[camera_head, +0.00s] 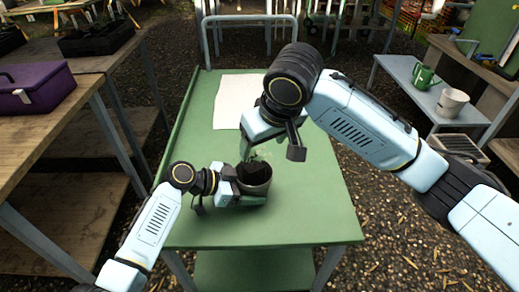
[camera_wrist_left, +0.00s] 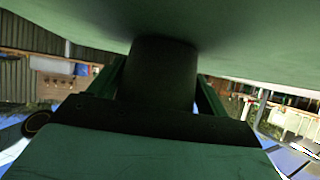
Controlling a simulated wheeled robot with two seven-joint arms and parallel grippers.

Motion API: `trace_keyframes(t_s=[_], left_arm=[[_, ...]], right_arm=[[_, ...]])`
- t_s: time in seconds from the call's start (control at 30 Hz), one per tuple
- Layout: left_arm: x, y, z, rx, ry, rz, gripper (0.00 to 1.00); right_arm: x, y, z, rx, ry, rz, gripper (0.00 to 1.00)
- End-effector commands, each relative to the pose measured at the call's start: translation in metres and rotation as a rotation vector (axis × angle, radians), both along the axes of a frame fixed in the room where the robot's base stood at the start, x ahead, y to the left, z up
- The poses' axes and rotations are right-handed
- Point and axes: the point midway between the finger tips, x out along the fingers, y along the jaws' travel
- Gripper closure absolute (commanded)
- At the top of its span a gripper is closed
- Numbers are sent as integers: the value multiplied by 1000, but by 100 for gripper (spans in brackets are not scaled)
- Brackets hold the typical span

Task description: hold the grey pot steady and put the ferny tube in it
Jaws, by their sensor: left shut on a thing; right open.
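The grey pot (camera_head: 262,186) stands upright on the green table, dark inside. My left gripper (camera_head: 240,199) is shut on the pot from its left side. In the left wrist view the pot (camera_wrist_left: 163,72) appears as a dark shape between the two fingers (camera_wrist_left: 163,88), seen upside down against the tabletop. My right gripper (camera_head: 271,152) is open just above the pot, its fingers spread. A small bit of green shows by the pot's rim under the right gripper; I cannot tell whether it is the ferny tube.
A pale sheet (camera_head: 232,100) lies on the green table (camera_head: 310,215) behind the pot. A purple box (camera_head: 36,88) sits on the wooden bench at left. A green watering can (camera_head: 424,77) and a pale pot (camera_head: 451,102) stand on the right bench. The table's front is clear.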

Motion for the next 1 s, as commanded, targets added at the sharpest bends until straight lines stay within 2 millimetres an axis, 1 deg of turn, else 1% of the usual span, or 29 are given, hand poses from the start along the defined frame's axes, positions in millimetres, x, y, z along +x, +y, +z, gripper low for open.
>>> trace_keyframes(t_s=[0.1,0.33,0.37,0.5,0.77,0.87,1.0], left_arm=[[0,0,0,1,1,-1,35],[0,0,0,0,0,0,36],[0,0,0,0,0,0,19],[0,0,0,0,0,0,1],[0,1,1,0,0,0,0],[-2,8,4,1,-1,1,0],[-8,27,14,3,-2,2,0]], right_arm=[[-1,-1,4,-1,1,-1,30],[-1,-2,4,-1,1,-2,30],[-1,-2,4,-1,1,-2,30],[-1,-2,3,-1,0,-3,30],[-1,-2,3,-1,0,-3,30],[-1,-2,3,-1,2,-2,30],[-1,-2,3,-1,2,-2,30]])
